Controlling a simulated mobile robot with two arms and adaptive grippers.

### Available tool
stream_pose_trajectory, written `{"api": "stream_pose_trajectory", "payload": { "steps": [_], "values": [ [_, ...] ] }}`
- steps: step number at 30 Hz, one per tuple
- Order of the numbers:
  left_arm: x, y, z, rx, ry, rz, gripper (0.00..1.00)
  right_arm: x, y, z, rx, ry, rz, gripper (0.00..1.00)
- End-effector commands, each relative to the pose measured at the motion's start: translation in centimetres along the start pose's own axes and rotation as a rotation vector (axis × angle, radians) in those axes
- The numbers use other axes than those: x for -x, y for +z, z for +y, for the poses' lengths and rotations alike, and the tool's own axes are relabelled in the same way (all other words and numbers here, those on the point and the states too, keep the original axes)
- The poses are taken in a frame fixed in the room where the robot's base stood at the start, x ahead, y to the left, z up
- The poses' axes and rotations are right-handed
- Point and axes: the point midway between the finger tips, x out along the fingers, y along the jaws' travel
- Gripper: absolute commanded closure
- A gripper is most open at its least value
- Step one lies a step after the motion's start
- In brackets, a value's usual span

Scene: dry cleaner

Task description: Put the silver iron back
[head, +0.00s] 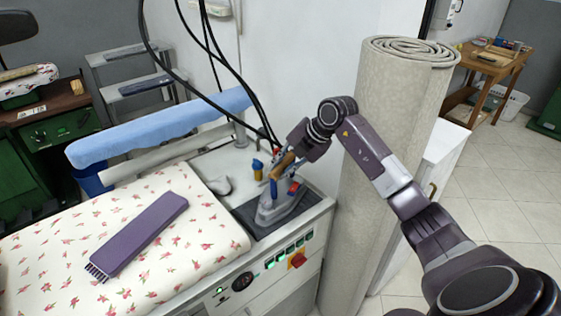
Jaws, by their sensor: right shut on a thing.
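The silver iron (275,208) is at the right end of the pressing table, upright on or just over a dark rest pad (246,219); I cannot tell whether its sole touches the pad. Its handle is brown and dark cords rise behind it. My right gripper (283,170) reaches in from the right and is shut on the iron's handle. The fingers partly cover the handle. My left gripper is not in view.
A purple brush (138,236) lies on the flowered board cover (50,255). A blue padded arm (160,128) runs behind it. A rolled carpet (385,150) stands close to my right arm. Black cables (208,62) hang above.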

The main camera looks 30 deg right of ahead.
Motion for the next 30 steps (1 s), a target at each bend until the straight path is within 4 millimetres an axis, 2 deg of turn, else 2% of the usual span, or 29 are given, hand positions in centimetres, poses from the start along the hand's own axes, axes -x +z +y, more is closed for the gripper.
{"api": "stream_pose_trajectory", "payload": {
  "steps": [1, 4, 5, 9, 20, 23, 30],
  "values": [
    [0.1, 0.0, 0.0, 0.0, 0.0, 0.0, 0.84, 0.6, 0.2, 0.7, 0.002, 0.019, -0.006, 1.0],
    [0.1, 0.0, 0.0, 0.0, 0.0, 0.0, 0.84, 0.6, 0.2, 0.7, 0.002, 0.018, -0.006, 1.0],
    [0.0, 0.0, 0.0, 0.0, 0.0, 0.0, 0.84, 0.0, 0.0, -0.1, -0.001, -0.002, 0.001, 0.78],
    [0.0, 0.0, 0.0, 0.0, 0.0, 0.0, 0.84, 0.0, 0.0, 0.0, -0.001, -0.002, 0.001, 0.64],
    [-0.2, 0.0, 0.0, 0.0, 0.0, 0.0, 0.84, 0.6, 0.1, 0.0, -0.001, 0.0, -0.001, 0.64],
    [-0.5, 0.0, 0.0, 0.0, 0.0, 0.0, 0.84, 1.9, 0.1, 0.0, 0.001, 0.0, -0.004, 0.64],
    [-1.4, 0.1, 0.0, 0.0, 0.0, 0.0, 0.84, 7.0, 0.1, -0.1, 0.0, -0.001, -0.004, 0.64]
  ]
}}
